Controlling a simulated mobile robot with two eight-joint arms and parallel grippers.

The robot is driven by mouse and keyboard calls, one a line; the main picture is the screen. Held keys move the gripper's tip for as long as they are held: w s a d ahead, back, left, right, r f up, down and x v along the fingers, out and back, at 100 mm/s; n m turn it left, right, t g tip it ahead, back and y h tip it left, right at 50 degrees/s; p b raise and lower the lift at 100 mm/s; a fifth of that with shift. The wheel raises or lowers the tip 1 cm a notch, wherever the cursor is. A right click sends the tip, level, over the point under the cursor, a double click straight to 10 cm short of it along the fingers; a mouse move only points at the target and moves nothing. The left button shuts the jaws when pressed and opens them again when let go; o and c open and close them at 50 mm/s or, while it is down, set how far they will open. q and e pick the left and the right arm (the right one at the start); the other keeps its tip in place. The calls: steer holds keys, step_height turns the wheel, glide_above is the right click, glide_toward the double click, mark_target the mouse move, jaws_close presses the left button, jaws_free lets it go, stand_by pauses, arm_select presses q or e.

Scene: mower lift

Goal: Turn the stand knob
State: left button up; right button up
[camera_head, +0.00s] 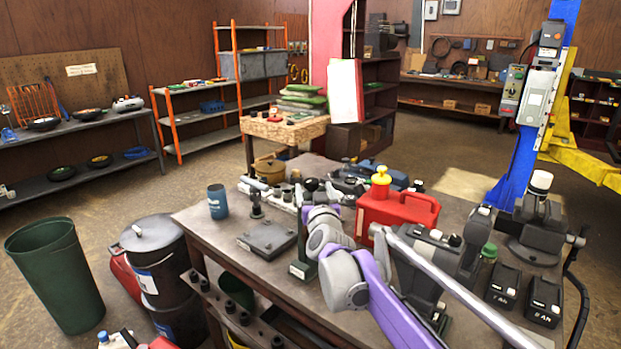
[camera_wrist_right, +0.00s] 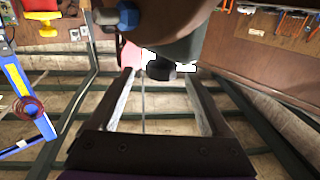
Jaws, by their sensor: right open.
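In the right wrist view, my right gripper (camera_wrist_right: 159,78) is open. Its two pale-lined fingers point up the picture, with a clear gap between them. A small black knob (camera_wrist_right: 160,68) shows at the fingertips, between them in the picture; I cannot tell whether they touch it. It sits below a grey rounded part (camera_wrist_right: 185,45) and a large dark brown rounded body. In the head view, my purple and grey right arm reaches over the bench, and its fingers are hard to make out. My left gripper is not seen.
The workbench (camera_head: 205,228) is crowded. A red jug (camera_head: 395,212), a blue cup (camera_head: 217,202) and black batteries (camera_head: 543,300) stand on it. A silver tube (camera_head: 460,285) slants across its right side. A green bin (camera_head: 55,272) and dark drums (camera_head: 158,265) stand left.

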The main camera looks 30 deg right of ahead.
steer(key=p+x, duration=0.1)
steer(key=x, duration=0.6)
steer(key=shift+a, duration=0.1)
jaws_close()
